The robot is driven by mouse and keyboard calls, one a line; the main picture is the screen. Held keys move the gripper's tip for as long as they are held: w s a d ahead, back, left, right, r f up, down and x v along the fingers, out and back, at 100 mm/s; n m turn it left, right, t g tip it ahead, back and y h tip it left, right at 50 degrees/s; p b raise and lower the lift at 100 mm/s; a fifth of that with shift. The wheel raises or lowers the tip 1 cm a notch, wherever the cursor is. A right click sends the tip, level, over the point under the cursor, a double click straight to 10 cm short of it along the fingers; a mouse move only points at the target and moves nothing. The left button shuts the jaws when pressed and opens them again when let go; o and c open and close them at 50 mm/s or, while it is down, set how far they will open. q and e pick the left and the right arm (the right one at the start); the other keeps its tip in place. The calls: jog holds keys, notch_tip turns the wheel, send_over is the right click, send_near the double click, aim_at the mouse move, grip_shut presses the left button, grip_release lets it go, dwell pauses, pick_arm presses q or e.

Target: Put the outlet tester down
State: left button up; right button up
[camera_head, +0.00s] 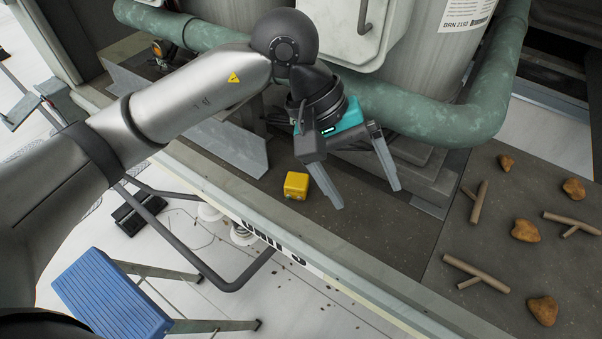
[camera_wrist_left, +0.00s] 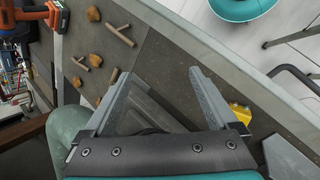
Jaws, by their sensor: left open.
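The outlet tester is most likely the small yellow block (camera_head: 296,185) resting on the dark ledge in the head view. It also shows at the right in the left wrist view (camera_wrist_left: 240,112), partly hidden behind a finger. My left gripper (camera_head: 367,198) is open and empty just to the right of the yellow block, its fingers spread and pointing down over the ledge. In the left wrist view, its two fingers (camera_wrist_left: 160,82) stand wide apart with nothing between them. The yellow block lies outside the fingers. My right gripper is in neither view.
A green pipe (camera_head: 430,118) runs behind the gripper. Several stones (camera_head: 525,230) and twigs (camera_head: 477,272) lie on the panel at the right. A grey rail (camera_head: 225,280) and blue step (camera_head: 110,295) stand below the ledge. An orange drill (camera_wrist_left: 38,22) shows in the wrist view.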

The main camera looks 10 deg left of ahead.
pick_arm(q)
jog(key=w+a+m+t+y, duration=0.2)
jog(key=w+a+y, duration=0.45)
jog(key=a, duration=0.45)
send_over(296, 180)
jog(key=s, duration=0.1)
jog(key=f, duration=0.8)
jog(key=shift+d+f+b, duration=0.25)
jog(key=shift+f+b, duration=0.05)
jog(key=shift+w+a+f, duration=0.1)
jog(key=shift+w+f, duration=0.05)
jog(key=shift+f, duration=0.8)
jog(key=shift+w+a+f, duration=0.1)
jog(key=shift+w+f, duration=0.1)
jog(key=shift+f, duration=0.75)
jog(key=shift+w+f, duration=0.15)
jog(key=shift+f, duration=0.8)
jog(key=shift+c, duration=0.3)
grip_shut()
